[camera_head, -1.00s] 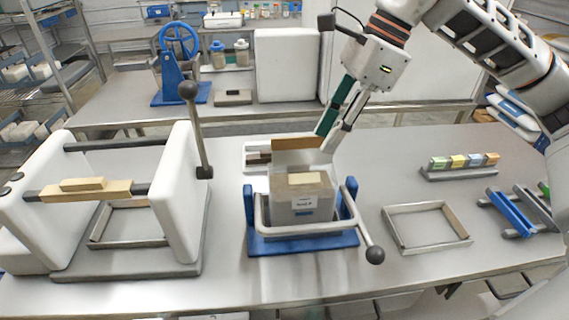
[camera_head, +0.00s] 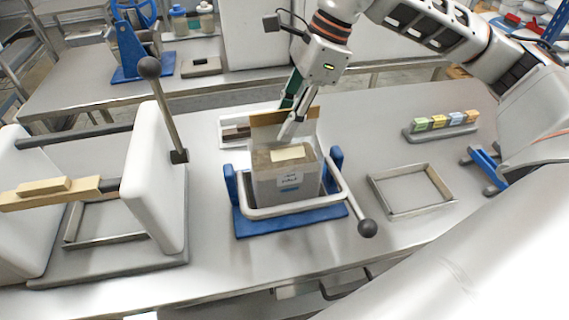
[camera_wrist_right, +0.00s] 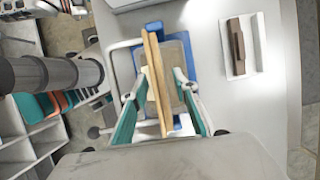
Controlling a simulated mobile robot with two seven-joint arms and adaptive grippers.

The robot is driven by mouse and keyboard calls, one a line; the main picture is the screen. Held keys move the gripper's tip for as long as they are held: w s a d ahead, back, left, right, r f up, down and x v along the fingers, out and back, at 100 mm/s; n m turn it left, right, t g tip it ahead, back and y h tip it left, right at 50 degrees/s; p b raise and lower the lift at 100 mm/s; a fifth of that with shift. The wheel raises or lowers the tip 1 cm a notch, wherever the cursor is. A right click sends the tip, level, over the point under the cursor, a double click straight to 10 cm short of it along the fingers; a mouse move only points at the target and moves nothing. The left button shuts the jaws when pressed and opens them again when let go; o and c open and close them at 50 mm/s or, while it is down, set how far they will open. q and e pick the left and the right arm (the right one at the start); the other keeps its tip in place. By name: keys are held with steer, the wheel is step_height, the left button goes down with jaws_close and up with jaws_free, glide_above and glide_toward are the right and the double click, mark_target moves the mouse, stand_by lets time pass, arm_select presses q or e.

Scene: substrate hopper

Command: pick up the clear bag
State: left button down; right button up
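The clear bag (camera_head: 285,188), a boxy see-through pack with brown filling and a white label, stands upright in a blue stand (camera_head: 290,222) with a grey bar frame around it. A tan upright flap or panel (camera_head: 268,131) rises at its back top edge. My right gripper (camera_head: 293,122) points down at this panel. In the right wrist view, the fingers of my right gripper (camera_wrist_right: 160,100) are spread, one on each side of the tan panel (camera_wrist_right: 152,75), with gaps visible. Whether a finger touches it I cannot tell. My left gripper is not in view.
A lever with a black ball (camera_head: 367,228) sticks out right of the stand. A white press-like machine (camera_head: 155,180) stands left, an empty metal frame (camera_head: 412,190) right. A rack of coloured blocks (camera_head: 440,125) is farther right. A white tray (camera_head: 232,130) lies behind the bag.

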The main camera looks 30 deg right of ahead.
steer(key=shift+w+a+f, duration=0.1)
steer(key=shift+a+f, duration=0.05)
steer(key=shift+f, duration=0.1)
steer(key=shift+f, duration=0.25)
stand_by(0.4)
